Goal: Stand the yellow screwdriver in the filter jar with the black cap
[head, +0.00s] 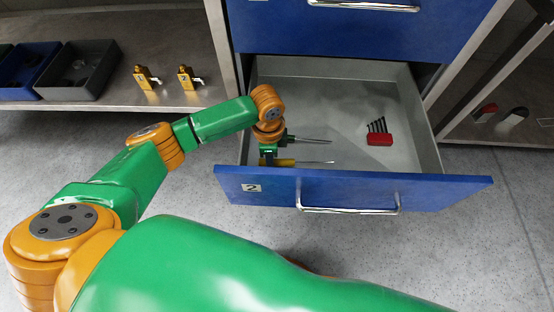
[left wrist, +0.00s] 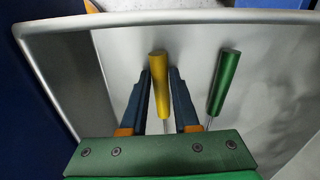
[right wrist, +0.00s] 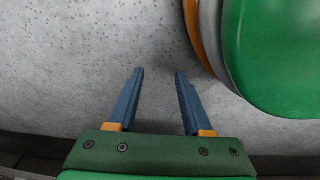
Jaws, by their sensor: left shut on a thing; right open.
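The yellow screwdriver (head: 285,162) lies in the open drawer near its front wall, with its shaft pointing right. In the left wrist view, its yellow handle (left wrist: 158,72) is between the fingers of my left gripper (left wrist: 160,88), which is shut on it. In the head view, my left arm partly hides this gripper (head: 270,153). My right gripper (right wrist: 159,73) is open and empty above the grey floor, and it does not show in the head view. I cannot make out the filter jar with the black cap in any view.
A green-handled screwdriver (left wrist: 224,82) lies beside the yellow one. A red hex key set (head: 379,138) lies in the drawer (head: 347,78). The drawer's right side is mostly clear.

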